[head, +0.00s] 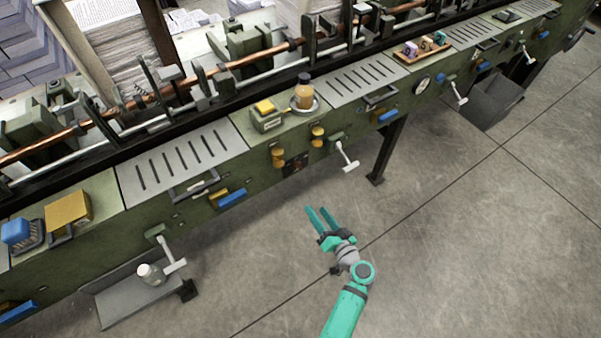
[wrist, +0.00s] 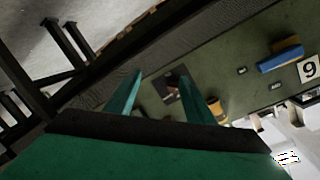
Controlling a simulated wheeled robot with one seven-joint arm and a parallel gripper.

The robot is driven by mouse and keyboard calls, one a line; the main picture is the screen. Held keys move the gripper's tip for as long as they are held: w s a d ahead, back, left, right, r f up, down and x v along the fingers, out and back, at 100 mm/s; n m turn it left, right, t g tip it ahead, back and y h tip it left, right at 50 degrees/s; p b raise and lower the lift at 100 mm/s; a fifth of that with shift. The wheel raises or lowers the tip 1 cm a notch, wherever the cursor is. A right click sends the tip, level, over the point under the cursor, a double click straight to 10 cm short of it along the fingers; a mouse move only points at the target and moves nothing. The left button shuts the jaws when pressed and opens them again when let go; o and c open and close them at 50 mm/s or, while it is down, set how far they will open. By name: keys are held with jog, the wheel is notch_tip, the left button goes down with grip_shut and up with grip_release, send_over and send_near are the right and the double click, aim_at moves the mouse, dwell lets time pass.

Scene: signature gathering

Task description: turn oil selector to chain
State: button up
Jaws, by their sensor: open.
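A small dark square plate (head: 295,165) with a reddish-brown mark sits on the green front panel, between two yellow knobs, the left one (head: 278,157) and the right one (head: 318,136). It may be the oil selector; no label on it can be read. In the wrist view a dark plate (wrist: 172,88) shows between my fingers, with a yellow knob (wrist: 218,112) partly behind the right finger. My gripper (head: 318,210) is open and empty, in front of the panel and apart from it; its fingers also show in the wrist view (wrist: 160,72).
A white crank handle (head: 347,157) sticks out right of the knobs. An amber bottle (head: 305,92) on a dish and a yellow-topped block (head: 265,110) stand on the machine above. A dark support leg (head: 387,150) reaches the floor. The concrete floor (head: 470,240) at right is clear.

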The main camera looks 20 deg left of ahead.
aim_at(298, 167)
jog(key=w+a+r+y, duration=0.1)
jog(key=w+a+r, duration=0.1)
jog(key=w+a, duration=0.3)
jog(key=w+a+r+n+y, duration=0.1)
jog(key=w+a+r, duration=0.2)
jog(key=w+a, duration=0.2)
jog(key=shift+w+a+r, duration=0.2)
jog(key=shift+w+r, duration=0.05)
jog(key=shift+w, duration=0.1)
jog(key=c, duration=1)
